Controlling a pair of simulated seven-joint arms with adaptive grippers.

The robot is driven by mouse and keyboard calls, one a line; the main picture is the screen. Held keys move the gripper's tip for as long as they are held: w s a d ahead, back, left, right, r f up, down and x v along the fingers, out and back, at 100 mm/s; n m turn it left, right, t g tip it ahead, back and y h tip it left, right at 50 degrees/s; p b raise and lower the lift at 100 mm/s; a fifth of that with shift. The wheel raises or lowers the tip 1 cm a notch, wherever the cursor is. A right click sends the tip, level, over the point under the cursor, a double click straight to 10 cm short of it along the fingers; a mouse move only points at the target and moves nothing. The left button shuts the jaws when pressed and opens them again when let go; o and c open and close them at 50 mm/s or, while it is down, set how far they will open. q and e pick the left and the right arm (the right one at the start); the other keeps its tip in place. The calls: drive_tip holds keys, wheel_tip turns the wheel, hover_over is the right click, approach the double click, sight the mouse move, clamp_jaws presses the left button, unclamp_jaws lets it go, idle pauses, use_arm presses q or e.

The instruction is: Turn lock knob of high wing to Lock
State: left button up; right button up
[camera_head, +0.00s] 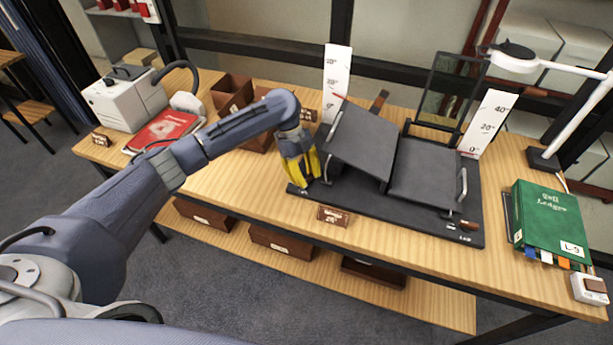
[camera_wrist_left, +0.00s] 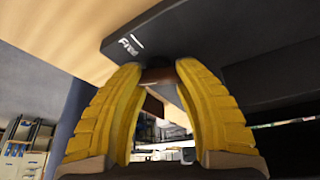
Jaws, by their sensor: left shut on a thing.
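A black book cradle (camera_head: 385,210) stands on the wooden table, with two dark wings. The left wing (camera_head: 362,138) is tilted and raised higher; the right wing (camera_head: 425,172) sits lower. My left gripper (camera_head: 306,180), with yellow fingers, is at the base's left front corner and hides the knob there in the head view. In the left wrist view its fingers (camera_wrist_left: 158,72) are shut on a brown knob (camera_wrist_left: 157,77) beside the base edge, near white lettering that seems to read "Free" (camera_wrist_left: 129,44). Another brown knob (camera_head: 460,223) is at the base's right front. My right gripper is not in view.
Two white angle scales (camera_head: 337,82) (camera_head: 487,122) stand behind the cradle. A green ledger (camera_head: 548,220) and white lamp (camera_head: 545,150) are at right. A red book (camera_head: 165,128), grey machine (camera_head: 122,98) and brown boxes (camera_head: 232,92) are at left. A brown label (camera_head: 334,216) sits in front.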

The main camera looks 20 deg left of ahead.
use_arm(q)
drive_tip(key=n+t, duration=0.1)
drive_tip(key=n, duration=0.3)
drive_tip(key=shift+a+n+t, duration=0.2)
drive_tip(key=shift+n+t, duration=0.1)
drive_tip(key=shift+t, duration=0.1)
drive_tip(key=shift+c, duration=0.3)
drive_tip(key=shift+n, duration=0.3)
clamp_jaws()
drive_tip(key=shift+f, duration=0.1)
drive_tip(key=o, duration=1.5)
unclamp_jaws()
drive_tip(key=shift+s, duration=0.1)
drive_tip(key=shift+c, duration=0.2)
